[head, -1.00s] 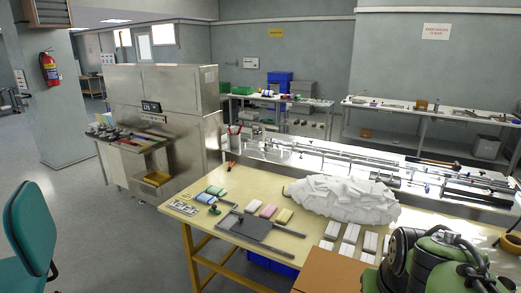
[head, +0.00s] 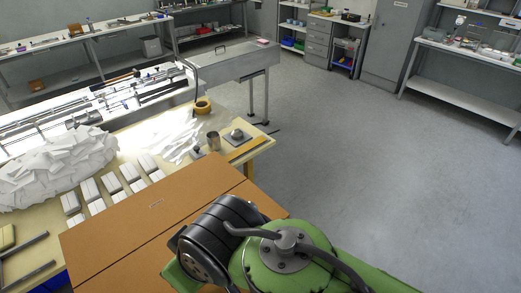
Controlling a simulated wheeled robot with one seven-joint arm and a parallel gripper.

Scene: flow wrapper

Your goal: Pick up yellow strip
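A flat yellow strip (head: 247,149) lies near the right end of the pale yellow work table (head: 128,137), close to its front edge. It sits just right of a dark square plate with a round metal piece (head: 238,135) on it. Nothing visible covers the strip. My green and black arm links fill the bottom middle of the head view, well in front of the strip. My gripper is not in view.
A large brown box (head: 150,215) stands between my arm and the table. A metal cup (head: 213,141), a yellow tape roll (head: 202,106), white boxes (head: 111,183) and a white heap (head: 55,165) are on the table. The conveyor (head: 232,62) runs behind. The floor right is clear.

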